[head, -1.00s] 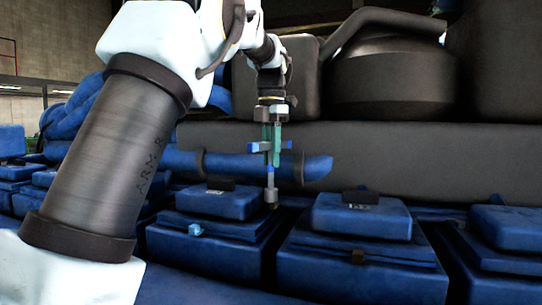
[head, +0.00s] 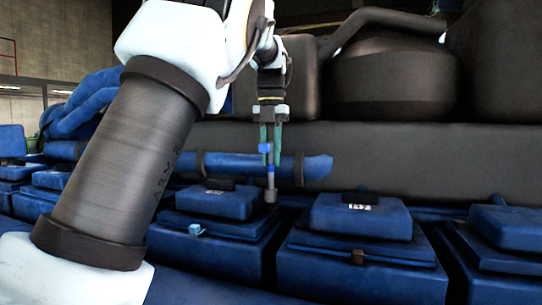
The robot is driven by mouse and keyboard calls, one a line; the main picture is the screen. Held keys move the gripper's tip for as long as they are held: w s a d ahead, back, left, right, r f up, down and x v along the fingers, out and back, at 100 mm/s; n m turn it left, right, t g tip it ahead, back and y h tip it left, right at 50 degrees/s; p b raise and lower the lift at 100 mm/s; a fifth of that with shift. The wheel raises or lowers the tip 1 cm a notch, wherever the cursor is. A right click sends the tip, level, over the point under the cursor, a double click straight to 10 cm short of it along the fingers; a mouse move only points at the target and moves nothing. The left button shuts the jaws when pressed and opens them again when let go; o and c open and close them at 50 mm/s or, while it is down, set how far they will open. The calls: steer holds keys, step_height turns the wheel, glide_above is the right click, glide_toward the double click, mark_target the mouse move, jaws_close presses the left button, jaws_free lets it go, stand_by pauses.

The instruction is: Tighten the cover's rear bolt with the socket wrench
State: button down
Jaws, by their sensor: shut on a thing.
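My gripper (head: 270,142), with greenish fingers pointing down, is shut on the socket wrench (head: 271,180). The wrench hangs upright, with a blue handle part at the fingers, a grey shaft and a dark grey socket at the bottom. The socket is in front of the gap between two blue covers, the left cover (head: 215,203) and the right cover (head: 360,218). I cannot tell whether it touches anything. The right cover has a dark block at its rear top edge and a brown bolt head (head: 358,257) at its front. No rear bolt can be made out clearly.
A blue pipe (head: 235,165) runs behind the covers, with a dark grey engine wall (head: 420,160) behind it. Another blue cover (head: 508,228) stands at the right edge. A light blue bolt head (head: 195,230) is at the left cover's front. My arm hides much of the left.

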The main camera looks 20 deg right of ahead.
steer(key=shift+f+b, duration=0.4)
steer(key=shift+f, duration=0.4)
steer(key=shift+r+m+p, duration=0.2)
steer(key=shift+m+p, duration=0.1)
steer(key=shift+m, duration=0.1)
steer(key=m, duration=0.4)
steer(key=shift+f+m, duration=0.15)
steer(key=shift+m, duration=0.15)
steer(key=shift+n, duration=0.4)
steer(key=c, duration=1.3)
jaws_free()
jaws_close()
